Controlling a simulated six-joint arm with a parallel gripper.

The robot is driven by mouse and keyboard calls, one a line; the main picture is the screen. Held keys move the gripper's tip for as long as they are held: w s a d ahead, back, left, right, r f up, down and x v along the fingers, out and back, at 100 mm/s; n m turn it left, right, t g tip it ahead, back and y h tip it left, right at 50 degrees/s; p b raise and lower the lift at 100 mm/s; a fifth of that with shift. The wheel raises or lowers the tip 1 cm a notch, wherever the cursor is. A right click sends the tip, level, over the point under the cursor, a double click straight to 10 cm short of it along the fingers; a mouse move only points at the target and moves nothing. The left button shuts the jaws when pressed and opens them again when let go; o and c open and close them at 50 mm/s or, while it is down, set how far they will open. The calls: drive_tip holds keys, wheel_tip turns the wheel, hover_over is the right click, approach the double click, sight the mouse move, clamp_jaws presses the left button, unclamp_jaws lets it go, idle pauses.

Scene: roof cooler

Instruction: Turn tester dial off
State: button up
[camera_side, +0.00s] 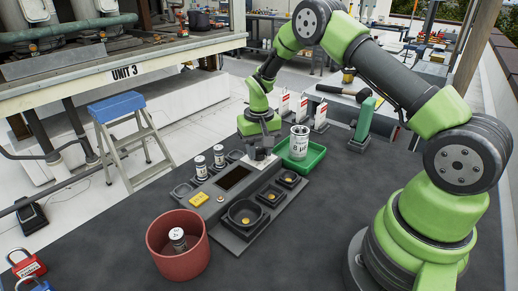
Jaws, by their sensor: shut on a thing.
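The tester (215,187) is a grey console with a dark screen (233,178) in the middle of the dark bench. My gripper (260,164) points down at the tester's far right part, just beyond the screen. It is shut on the tester dial, which is mostly hidden by the fingers. The dial's pointer and setting cannot be read from here.
A red bin (165,262) holding a small can (178,240) stands front left. Two cans (201,168) stand at the tester's left. A green tray (314,161) with a large can (299,142) stands close right of my gripper. Dark cups (244,227) line the front.

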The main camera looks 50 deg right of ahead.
drive_tip(key=o, duration=0.9)
wheel_tip(320, 180, up, 10)
idle(0.3)
wheel_tip(320, 180, up, 9)
drive_tip(key=t, duration=0.2)
hover_over(259, 149)
drive_tip(key=s+a, duration=0.4)
drive_tip(key=s+a+r+n+t, duration=0.1)
drive_tip(key=s+a+r, duration=0.2)
drive_tip(key=s+r, duration=0.15)
drive_tip(key=s+a+r+t, duration=0.1)
drive_tip(key=s, duration=0.3)
drive_tip(key=s+a+t+y, duration=0.1)
drive_tip(key=s+a, duration=0.1)
drive_tip(key=s, duration=0.3)
drive_tip(key=s+a+r+n+t+y, duration=0.1)
drive_tip(key=s+t, duration=0.1)
drive_tip(key=s, duration=0.3)
drive_tip(key=shift+s+a+r, duration=0.2)
drive_tip(key=shift+a+r, duration=0.1)
drive_tip(key=shift+r, duration=0.05)
